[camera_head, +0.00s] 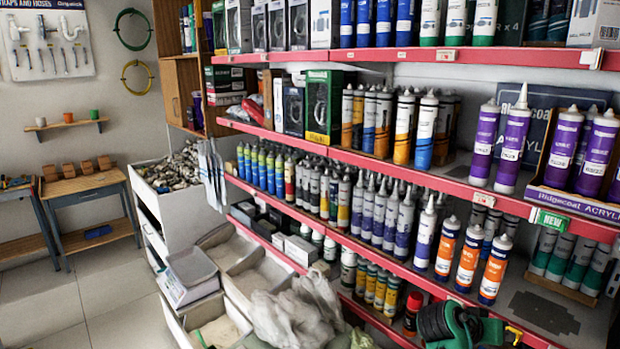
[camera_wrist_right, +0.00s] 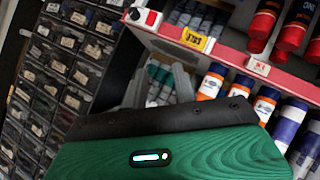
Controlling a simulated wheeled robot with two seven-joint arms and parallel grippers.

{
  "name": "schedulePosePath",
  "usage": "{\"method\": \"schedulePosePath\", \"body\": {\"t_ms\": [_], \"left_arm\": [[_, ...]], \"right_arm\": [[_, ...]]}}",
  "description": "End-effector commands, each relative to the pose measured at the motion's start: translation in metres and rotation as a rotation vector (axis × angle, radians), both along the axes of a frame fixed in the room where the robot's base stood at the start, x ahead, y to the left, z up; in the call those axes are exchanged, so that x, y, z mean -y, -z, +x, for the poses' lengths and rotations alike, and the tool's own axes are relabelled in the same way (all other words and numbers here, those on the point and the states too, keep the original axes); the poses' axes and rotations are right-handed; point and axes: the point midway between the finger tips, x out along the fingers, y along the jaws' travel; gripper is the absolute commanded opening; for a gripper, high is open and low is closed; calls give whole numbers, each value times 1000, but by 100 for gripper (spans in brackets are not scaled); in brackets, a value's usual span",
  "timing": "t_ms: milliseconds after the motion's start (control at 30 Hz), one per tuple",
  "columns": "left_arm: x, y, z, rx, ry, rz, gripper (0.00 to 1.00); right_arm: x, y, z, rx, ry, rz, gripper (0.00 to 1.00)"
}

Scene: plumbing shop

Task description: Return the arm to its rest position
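In the right wrist view, a green wood-textured body with a black front edge and a small lit strip fills the lower part; it seems to be part of my right gripper (camera_wrist_right: 165,150). My left gripper and left arm are not in view.
Red-edged shelves (camera_head: 400,170) full of tubes run along the right. Crumpled plastic (camera_head: 290,318) lies by open drawers (camera_head: 225,325). A small-drawer cabinet (camera_wrist_right: 70,55) stands left in the wrist view. Floor (camera_head: 85,300) is clear.

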Motion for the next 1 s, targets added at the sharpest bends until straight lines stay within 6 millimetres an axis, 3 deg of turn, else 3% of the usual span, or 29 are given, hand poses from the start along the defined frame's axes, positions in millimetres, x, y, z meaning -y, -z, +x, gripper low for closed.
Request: {"method": "schedulePosePath", "body": {"t_ms": [33, 200, 500, 700, 1000], "left_arm": [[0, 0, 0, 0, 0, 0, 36], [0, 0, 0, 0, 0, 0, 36], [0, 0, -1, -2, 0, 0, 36], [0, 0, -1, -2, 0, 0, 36], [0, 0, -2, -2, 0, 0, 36]], "right_arm": [[-5, 21, -14, -29, -45, 28, 28], [-32, 79, -58, -110, -212, 144, 28], [-93, 149, -157, -244, -507, 379, 28], [-134, 167, -222, -306, -670, 531, 28], [-174, 168, -283, -352, -811, 684, 28]]}}
